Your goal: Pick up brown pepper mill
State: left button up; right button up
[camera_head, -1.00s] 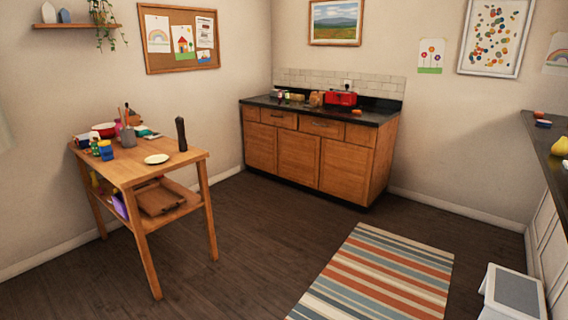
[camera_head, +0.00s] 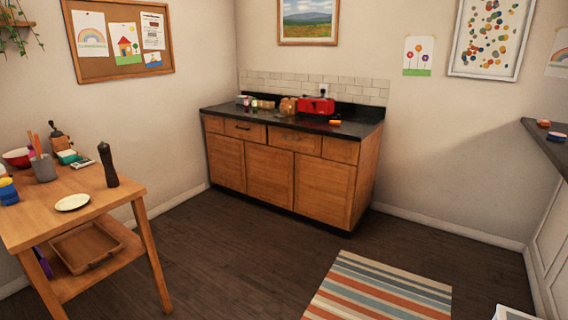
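A tall, dark brown pepper mill (camera_head: 108,165) stands upright near the right edge of the wooden table (camera_head: 125,192) at the left of the head view. It stands beside a small white plate (camera_head: 72,202). A second mill-like item, a brown grinder with a dark top (camera_head: 59,141), stands farther back on the same table. Neither of my grippers shows in the head view, so their state is hidden.
A grey utensil cup (camera_head: 43,168), a red bowl (camera_head: 18,157) and blue and yellow cups (camera_head: 7,190) crowd the table's left part. A wooden tray (camera_head: 86,248) lies on its lower shelf. A cabinet (camera_head: 290,170) stands against the back wall. Dark floor (camera_head: 240,265) is clear between them.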

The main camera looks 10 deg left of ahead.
aim_at(111, 176)
jog(key=i, duration=0.85)
jog(key=u, duration=1.7)
jog(key=i+l+z, duration=0.4)
jog(key=i, duration=0.15)
jog(key=i+l+z, duration=0.25)
jog(key=i, duration=0.35)
jog(key=i+z, duration=0.3)
jog(key=i, duration=0.35)
jog(key=i+l+u, duration=0.1)
jog(key=i+u, duration=0.3)
jog(key=i, duration=0.15)
jog(key=i+l+u, duration=0.35)
jog(key=i, duration=0.2)
jog(key=i+l+u, duration=0.1)
jog(key=u, duration=0.25)
jog(key=i+l+u, duration=0.2)
jog(key=u, duration=0.15)
jog(key=i+l+u, duration=0.2)
jog(key=u, duration=0.15)
